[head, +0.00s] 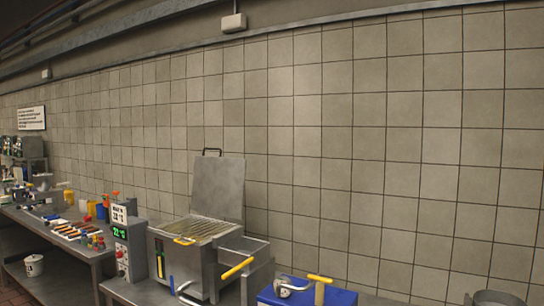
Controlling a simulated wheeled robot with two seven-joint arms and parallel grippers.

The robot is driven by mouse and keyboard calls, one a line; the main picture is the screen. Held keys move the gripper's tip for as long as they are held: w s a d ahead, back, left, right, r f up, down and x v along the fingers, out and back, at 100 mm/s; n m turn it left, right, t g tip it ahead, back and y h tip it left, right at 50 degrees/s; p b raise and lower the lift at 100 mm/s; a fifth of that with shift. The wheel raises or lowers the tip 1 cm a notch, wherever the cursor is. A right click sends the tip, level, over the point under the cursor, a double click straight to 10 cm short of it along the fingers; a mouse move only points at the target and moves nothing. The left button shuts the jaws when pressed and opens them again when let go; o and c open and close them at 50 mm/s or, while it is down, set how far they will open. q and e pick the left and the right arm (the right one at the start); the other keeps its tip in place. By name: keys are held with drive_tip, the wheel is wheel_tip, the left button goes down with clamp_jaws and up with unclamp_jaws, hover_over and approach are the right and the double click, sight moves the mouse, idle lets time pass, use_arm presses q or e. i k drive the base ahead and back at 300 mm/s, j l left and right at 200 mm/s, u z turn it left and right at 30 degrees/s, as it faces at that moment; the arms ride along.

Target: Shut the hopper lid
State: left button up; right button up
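The hopper (168,256) is a metal box-shaped machine on the bench, with a grid of bars (200,230) across its open top. Its lid (218,190) is a flat grey plate standing upright at the back of the hopper, against the tiled wall. The lid is open. Neither of my grippers shows in the head view.
A control box (130,245) with a green display stands left of the hopper. A yellow-handled lever (237,268) sticks out at the hopper's front right. A blue box (340,297) with metal and yellow parts is at the lower right. A cluttered table (45,226) stands farther left.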

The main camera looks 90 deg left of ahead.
sight(219, 189)
drive_tip(key=u, duration=0.4)
drive_tip(key=j+u, duration=0.1)
drive_tip(key=u, duration=0.65)
drive_tip(key=j+u, duration=0.15)
drive_tip(key=u, duration=0.25)
drive_tip(key=i+j+u, duration=0.15)
drive_tip(key=j+u, duration=0.25)
drive_tip(key=i+j+u, duration=0.2)
drive_tip(key=j+u, duration=0.2)
drive_tip(key=i+j+u, duration=0.25)
drive_tip(key=u, duration=0.15)
drive_tip(key=i+j+u, duration=0.1)
drive_tip(key=i+j, duration=0.5)
drive_tip(key=j, duration=0.1)
